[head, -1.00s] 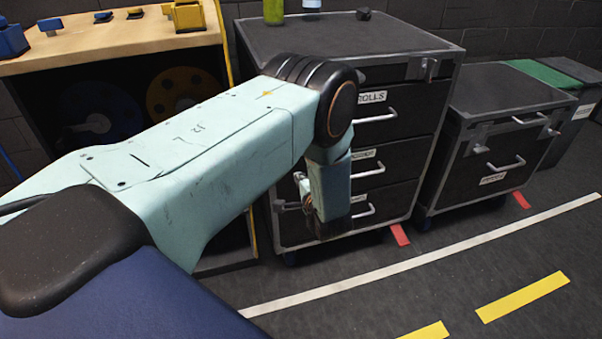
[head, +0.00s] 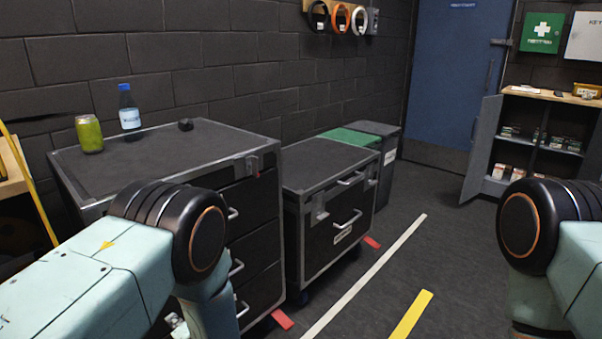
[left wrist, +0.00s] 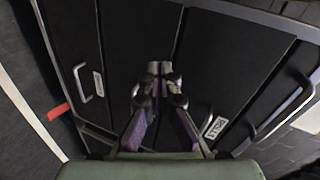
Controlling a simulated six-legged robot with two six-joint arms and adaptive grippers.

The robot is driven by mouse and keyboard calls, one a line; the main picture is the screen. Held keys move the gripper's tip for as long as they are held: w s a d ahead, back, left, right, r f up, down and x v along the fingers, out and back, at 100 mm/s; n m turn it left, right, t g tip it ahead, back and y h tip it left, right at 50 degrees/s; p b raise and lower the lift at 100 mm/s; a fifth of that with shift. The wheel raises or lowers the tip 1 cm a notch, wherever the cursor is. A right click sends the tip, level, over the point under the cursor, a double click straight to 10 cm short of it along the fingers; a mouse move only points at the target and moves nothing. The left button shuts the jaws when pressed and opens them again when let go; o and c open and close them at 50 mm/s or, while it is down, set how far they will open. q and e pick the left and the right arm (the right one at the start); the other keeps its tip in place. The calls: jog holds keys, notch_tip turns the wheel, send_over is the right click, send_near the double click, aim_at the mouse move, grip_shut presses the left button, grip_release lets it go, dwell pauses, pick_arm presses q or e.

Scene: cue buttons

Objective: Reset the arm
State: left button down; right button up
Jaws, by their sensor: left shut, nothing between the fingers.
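My left arm (head: 90,275) is pale green with a black round joint and comes in from the left in the head view. It bends down in front of the tall drawer cabinet (head: 165,160). My left gripper (left wrist: 160,68) shows in the left wrist view, its fingers together and empty, in front of dark drawer fronts. In the head view only a small part of it shows at the bottom edge. My right arm (head: 560,250) shows at the right edge, bent downward; its gripper is out of view. No cue buttons show now.
A lower cabinet (head: 325,165) and a green-lidded bin (head: 387,160) stand beyond. Clear floor (head: 440,240) lies between the arms.

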pick_arm(q)
jog(key=s+d+f+n+g+h, duration=0.35)
jog(key=s+f+h, duration=0.25)
jog(key=s+f, duration=0.45)
jog(key=s+d+r+n+g+h, duration=0.1)
jog(key=s+d+g+h, duration=0.1)
jog(key=s, duration=1)
jog(key=s+d+r+n+g+h, duration=0.1)
jog(key=s+d+r+g+h, duration=0.1)
jog(key=s, duration=1)
jog(key=shift+s+d+r+n+g+h, duration=0.2)
jog(key=shift+s+d+n+g+h, duration=0.25)
jog(key=shift+d+g, duration=0.35)
jog(key=shift+w+a, duration=0.1)
jog(key=shift+w, duration=0.05)
